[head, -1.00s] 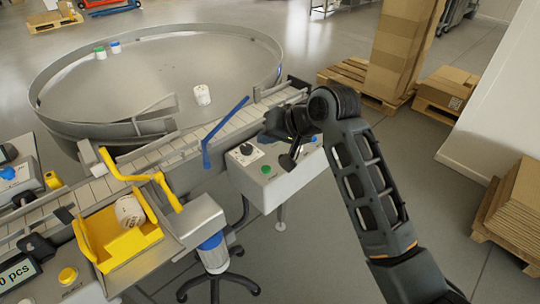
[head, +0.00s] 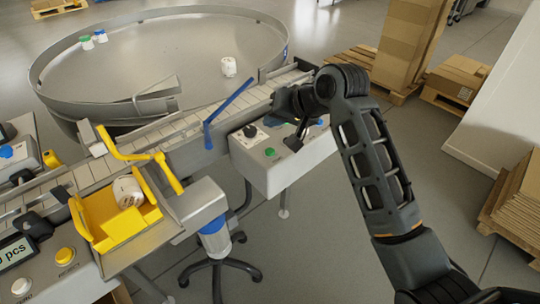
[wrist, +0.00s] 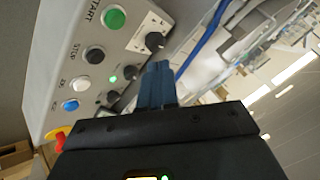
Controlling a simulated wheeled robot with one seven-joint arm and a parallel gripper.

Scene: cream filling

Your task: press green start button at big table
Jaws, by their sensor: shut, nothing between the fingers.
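The green start button (head: 270,152) is on the top of a grey control box beside the big round table (head: 60,113). In the wrist view the green button (wrist: 114,18) is at the top, by the label START. My gripper (head: 298,138) is above the box, to the right of the button in the head view. In the wrist view its blue-grey fingers (wrist: 158,84) are together with nothing between them. They point toward the panel, below and right of the green button, and appear apart from it.
The panel also holds a black STOP button (wrist: 95,54), a white button (wrist: 81,82), a blue button (wrist: 70,104) and black knobs. A blue guide bar (head: 230,97) crosses the conveyor beside the box. A yellow tray (head: 85,222) is at the left.

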